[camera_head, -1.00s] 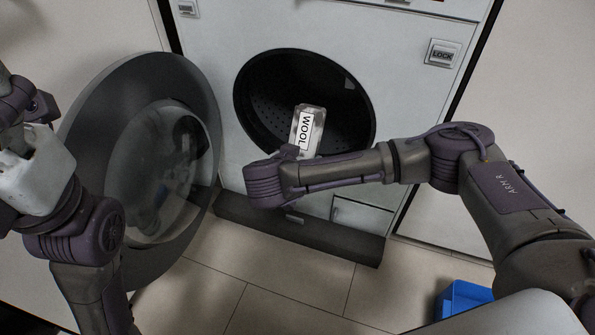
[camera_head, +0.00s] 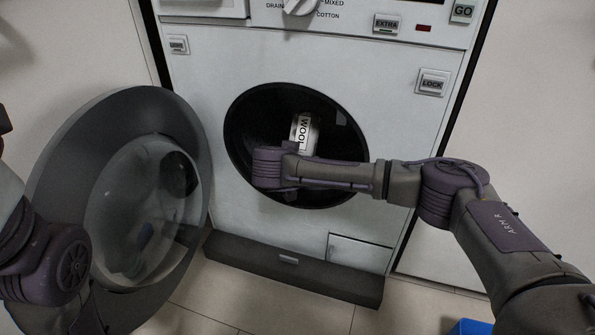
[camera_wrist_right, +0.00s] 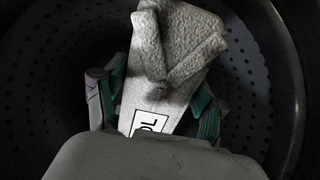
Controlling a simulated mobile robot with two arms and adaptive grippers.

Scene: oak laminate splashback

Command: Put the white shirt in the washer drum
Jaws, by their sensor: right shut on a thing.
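The white shirt (camera_head: 303,131) is a folded, rough-knit bundle with a "WOOL" label. It shows close up in the right wrist view (camera_wrist_right: 182,42). My right gripper (camera_wrist_right: 157,88) is shut on it, with a finger on each side of the label. The washer drum (camera_head: 243,135) is dark, with a perforated wall that surrounds the shirt in the right wrist view (camera_wrist_right: 250,70). The shirt appears within the drum opening, held up by the gripper. In the head view my right wrist hides the gripper's fingers and the lower part of the opening. My left gripper is outside the views.
The round glass door (camera_head: 140,205) stands wide open on the left, close to my left arm. A dark plinth (camera_head: 290,268) runs along the washer's foot. Part of a blue container (camera_head: 470,327) shows at the bottom right.

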